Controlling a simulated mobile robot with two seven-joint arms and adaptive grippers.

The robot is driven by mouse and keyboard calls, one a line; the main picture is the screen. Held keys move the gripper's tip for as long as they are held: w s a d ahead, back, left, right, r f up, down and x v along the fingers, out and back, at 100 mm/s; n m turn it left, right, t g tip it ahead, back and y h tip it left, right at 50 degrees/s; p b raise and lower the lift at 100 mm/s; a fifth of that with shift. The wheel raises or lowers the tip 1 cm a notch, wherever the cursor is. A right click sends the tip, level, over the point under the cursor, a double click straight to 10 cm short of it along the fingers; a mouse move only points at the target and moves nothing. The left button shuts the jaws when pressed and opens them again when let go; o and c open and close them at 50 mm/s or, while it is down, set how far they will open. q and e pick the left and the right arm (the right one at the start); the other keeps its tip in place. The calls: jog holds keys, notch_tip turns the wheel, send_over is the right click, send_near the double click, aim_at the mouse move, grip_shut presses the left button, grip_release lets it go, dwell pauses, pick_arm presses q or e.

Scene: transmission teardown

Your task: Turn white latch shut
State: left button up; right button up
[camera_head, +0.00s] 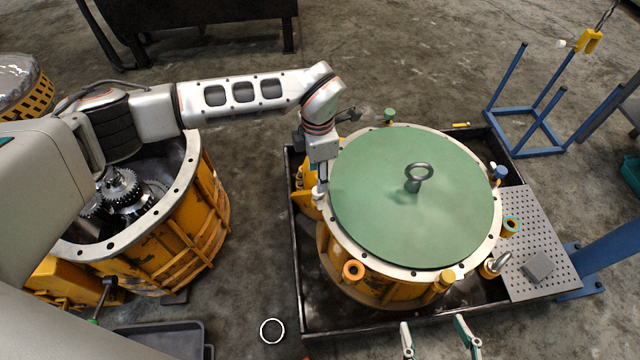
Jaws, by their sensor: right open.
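A round transmission housing (371,291) with a green lid (386,215) stands in a black tray. A pale, whitish latch (498,262) sits at the lower right of its rim, its handle tilted outward to the upper right. My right gripper (437,338) comes in at the bottom edge, its two fingers spread and empty, below and left of this latch and apart from it. My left gripper (319,180) points down at the left rim of the housing. Its fingers are small and partly hidden, so what they touch is unclear.
Other rim fittings are green (389,115), blue (500,173), orange (352,270) and yellow (446,277). An eye bolt (416,177) rises from the lid. A perforated plate (535,225) with a grey block (538,267) lies right. An open gear housing (205,215) stands left.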

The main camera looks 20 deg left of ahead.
aim_at(319, 200)
pick_arm(q)
jog(key=f, duration=0.1)
jog(key=f+b, duration=0.1)
jog(key=f, duration=0.3)
jog(key=shift+s+f, duration=0.1)
jog(key=shift+s, duration=0.15)
jog(key=shift+f+b, duration=0.3)
jog(key=shift+f, duration=0.05)
jog(key=shift+w+f, duration=0.2)
jog(key=shift+d, duration=0.1)
pick_arm(e)
jog(key=shift+w+a+r+m+y, duration=0.3)
jog(key=shift+w+a+r, duration=0.3)
jog(key=shift+a+r, duration=0.25)
jog(key=shift+f, duration=0.1)
pick_arm(q)
jog(key=c, duration=1.1)
pick_arm(e)
jog(key=shift+s+f, duration=0.1)
jog(key=shift+s, duration=0.05)
